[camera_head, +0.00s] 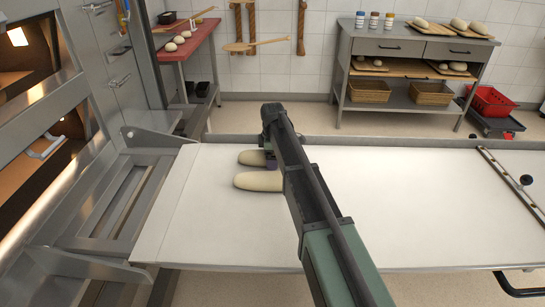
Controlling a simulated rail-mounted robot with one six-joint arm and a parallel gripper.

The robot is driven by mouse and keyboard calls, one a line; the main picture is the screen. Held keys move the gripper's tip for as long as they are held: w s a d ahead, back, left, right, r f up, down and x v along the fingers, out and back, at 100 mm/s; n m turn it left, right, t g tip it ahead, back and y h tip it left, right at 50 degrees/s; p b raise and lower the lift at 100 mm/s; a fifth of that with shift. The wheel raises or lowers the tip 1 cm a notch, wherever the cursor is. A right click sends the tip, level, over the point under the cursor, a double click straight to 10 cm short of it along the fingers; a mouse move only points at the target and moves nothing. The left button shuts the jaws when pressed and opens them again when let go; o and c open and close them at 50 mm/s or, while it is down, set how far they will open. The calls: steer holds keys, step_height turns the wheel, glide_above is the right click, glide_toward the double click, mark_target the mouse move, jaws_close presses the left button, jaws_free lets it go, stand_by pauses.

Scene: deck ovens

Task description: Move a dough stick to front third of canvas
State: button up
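Two pale dough sticks lie side by side on the white canvas (200,220), near its left part and toward the back. The nearer dough stick (258,181) is partly covered by my arm at its right end. The farther dough stick (251,158) lies just behind it, its right end also covered. My arm reaches in from the bottom right, and my gripper (270,162) is low at the right ends of the sticks. The arm hides most of the gripper, so its fingers and any contact with the dough do not show clearly.
Deck ovens (40,110) with lit openings stand at the left. A metal bar with a black knob (526,180) crosses the canvas at the right. A red table (185,40) and a steel workbench (400,47) stand behind. The canvas between arm and bar is bare.

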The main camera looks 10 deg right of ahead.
step_height(320, 180, up, 13)
steer(key=p, duration=1.3)
steer(key=s+m, duration=1.5)
steer(key=s, duration=1.7)
steer(key=shift+f+b, duration=0.35)
